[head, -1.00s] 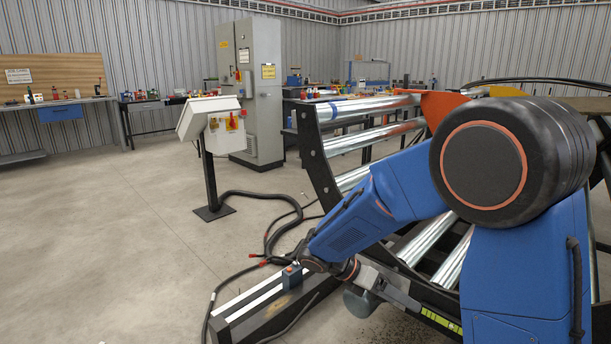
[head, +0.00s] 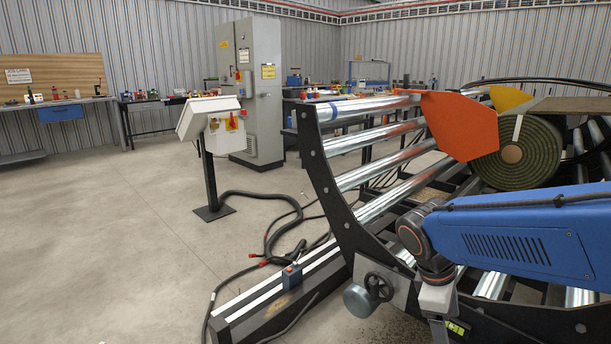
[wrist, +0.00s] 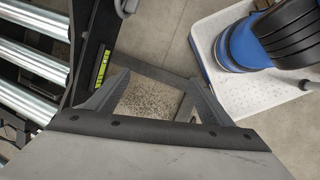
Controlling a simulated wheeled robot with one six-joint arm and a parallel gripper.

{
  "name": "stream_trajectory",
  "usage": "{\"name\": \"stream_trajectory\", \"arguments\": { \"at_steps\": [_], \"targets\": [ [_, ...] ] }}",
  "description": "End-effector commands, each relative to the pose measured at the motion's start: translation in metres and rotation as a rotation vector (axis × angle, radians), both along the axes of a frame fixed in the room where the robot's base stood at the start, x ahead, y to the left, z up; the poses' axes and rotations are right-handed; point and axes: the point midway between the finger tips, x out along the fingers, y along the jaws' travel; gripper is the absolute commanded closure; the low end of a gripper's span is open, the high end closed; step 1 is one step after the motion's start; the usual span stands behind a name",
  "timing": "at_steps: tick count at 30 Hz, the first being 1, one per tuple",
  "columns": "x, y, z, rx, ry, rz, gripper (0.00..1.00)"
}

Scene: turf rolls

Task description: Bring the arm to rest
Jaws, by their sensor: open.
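In the head view my blue arm reaches in from the right, in front of the roller frame. Its wrist points down at the bottom edge, where the fingers are cut off. The green turf roll (head: 512,160) lies on the machine at the back right, well apart from my gripper.
The black roller frame (head: 325,175) with shiny rollers stands close to my arm; its rollers (wrist: 32,65) show left in the wrist view. An orange plate (head: 460,125) rises behind. A control box (head: 209,118) stands on a post. The floor at left is clear.

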Motion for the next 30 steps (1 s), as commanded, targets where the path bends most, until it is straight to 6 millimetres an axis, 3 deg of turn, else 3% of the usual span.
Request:
{"name": "stream_trajectory", "arguments": {
  "at_steps": [18,30],
  "targets": [
    [-0.07,0.002,0.023,0.342,-0.41,-0.628,0.25],
    [-0.092,0.009,0.03,0.504,-0.556,-0.887,0.25]
  ]
}}
